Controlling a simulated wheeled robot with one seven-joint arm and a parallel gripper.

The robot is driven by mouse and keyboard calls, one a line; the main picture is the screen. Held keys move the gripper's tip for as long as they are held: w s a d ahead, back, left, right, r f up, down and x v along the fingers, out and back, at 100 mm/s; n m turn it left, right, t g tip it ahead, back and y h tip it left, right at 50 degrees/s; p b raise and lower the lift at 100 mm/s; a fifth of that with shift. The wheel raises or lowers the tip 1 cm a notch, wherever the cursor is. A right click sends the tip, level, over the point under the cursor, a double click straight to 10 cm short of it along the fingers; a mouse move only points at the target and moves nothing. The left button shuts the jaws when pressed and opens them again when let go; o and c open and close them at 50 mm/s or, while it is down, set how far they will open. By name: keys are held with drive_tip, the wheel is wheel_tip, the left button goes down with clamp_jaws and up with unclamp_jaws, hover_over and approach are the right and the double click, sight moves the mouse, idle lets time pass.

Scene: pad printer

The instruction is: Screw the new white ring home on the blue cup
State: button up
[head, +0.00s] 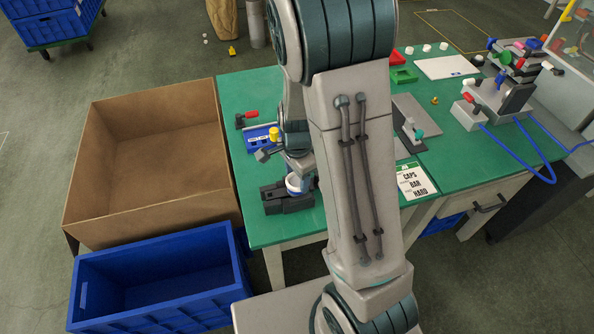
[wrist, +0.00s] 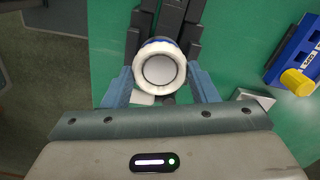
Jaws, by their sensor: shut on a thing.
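The white ring (wrist: 137,70) is at the top centre of the wrist view, seen from above, with a pale round face inside it. A thin blue edge of the blue cup (wrist: 157,41) shows just behind the ring; the rest of the cup is hidden below. My gripper (wrist: 161,76) has one blue-grey finger on each side of the ring and is shut on it. In the head view the white ring (head: 293,184) shows low over the dark holder (head: 287,204) near the table's front left. How far the ring sits on the cup cannot be told.
A blue rack with a yellow piece (head: 274,133) stands behind the holder; a red-handled clamp (head: 247,118) is farther back. A cardboard box (head: 150,165) and a blue crate (head: 160,280) stand left of the green table (head: 262,233). The pad printer (head: 513,98) is far right.

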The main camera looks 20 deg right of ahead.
drive_tip(key=shift+m, duration=0.8)
drive_tip(key=o, duration=1.3)
drive_tip(key=shift+o, duration=0.2)
wheel_tip(320, 180, up, 14)
drive_tip(key=p, duration=0.1)
drive_tip(key=s+r+n+t, duration=0.1)
drive_tip(key=s+r+n, duration=0.3)
drive_tip(key=s+n, duration=0.3)
drive_tip(key=s+r+n+t, duration=0.2)
drive_tip(key=s+r+n, duration=0.1)
drive_tip(key=s+n, duration=0.4)
drive_tip(key=shift+s+r+n, duration=0.15)
drive_tip(key=shift+r+n, duration=0.25)
drive_tip(key=shift+n, duration=0.7)
